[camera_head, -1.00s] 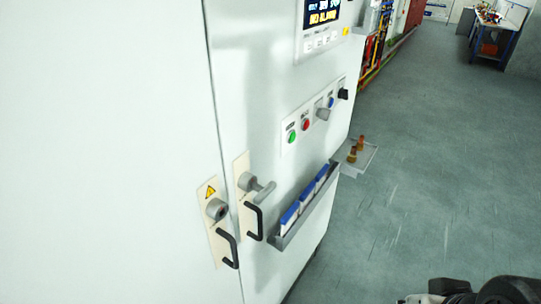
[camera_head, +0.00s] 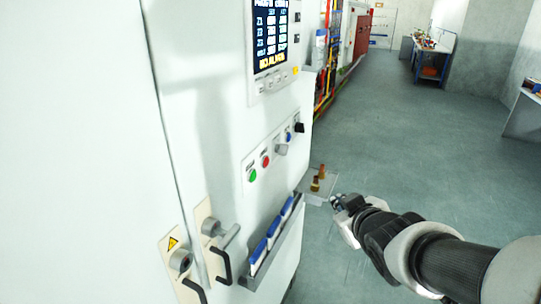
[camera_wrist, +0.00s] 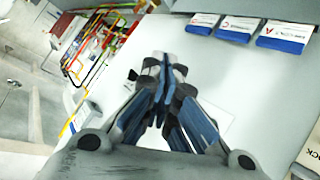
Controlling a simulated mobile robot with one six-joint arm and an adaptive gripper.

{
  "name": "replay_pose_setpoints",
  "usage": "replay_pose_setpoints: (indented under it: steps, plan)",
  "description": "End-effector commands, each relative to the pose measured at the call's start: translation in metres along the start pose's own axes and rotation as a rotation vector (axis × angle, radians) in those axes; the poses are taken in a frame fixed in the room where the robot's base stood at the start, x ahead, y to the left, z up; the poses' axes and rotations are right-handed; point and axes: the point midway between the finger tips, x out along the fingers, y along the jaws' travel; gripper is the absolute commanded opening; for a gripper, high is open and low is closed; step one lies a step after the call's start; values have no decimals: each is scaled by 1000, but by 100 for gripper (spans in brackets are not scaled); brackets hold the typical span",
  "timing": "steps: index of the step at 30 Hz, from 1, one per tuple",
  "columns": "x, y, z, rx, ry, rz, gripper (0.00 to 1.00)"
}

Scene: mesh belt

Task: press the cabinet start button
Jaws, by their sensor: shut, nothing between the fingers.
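The white cabinet (camera_head: 200,110) fills the left of the head view. Its control strip carries a green button (camera_head: 252,175), a red button (camera_head: 265,160), a grey knob (camera_head: 281,149), a blue button (camera_head: 289,137) and a black switch (camera_head: 299,127). I cannot read the labels. My gripper (camera_head: 336,203) is to the right of the cabinet, apart from the buttons and lower in the picture. In the wrist view my gripper (camera_wrist: 163,65) has its fingers together and empty. The buttons cannot be made out in the wrist view.
A rack of blue and white cards (camera_head: 273,238) juts from the cabinet below the buttons; such cards (camera_wrist: 284,36) show in the wrist view. A small shelf with brass-coloured parts (camera_head: 318,183) sticks out near my gripper. Door handles (camera_head: 219,240) are lower left. Floor at right is open.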

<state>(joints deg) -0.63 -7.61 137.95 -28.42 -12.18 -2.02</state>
Motion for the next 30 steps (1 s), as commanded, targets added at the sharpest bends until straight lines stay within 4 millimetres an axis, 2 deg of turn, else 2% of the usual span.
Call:
replay_pose_setpoints:
  steps: [1,3,6,12,25,30]
  plan:
    - [18,-11,-10,-42,60,-38,0]
    - [34,-25,-26,-87,152,-84,0]
    - [46,-42,-42,-127,250,-139,0]
    - [53,-58,-53,-152,331,-186,0]
    - [55,-62,-57,-153,334,-185,0]
    - [63,-77,-68,-154,335,-186,0]
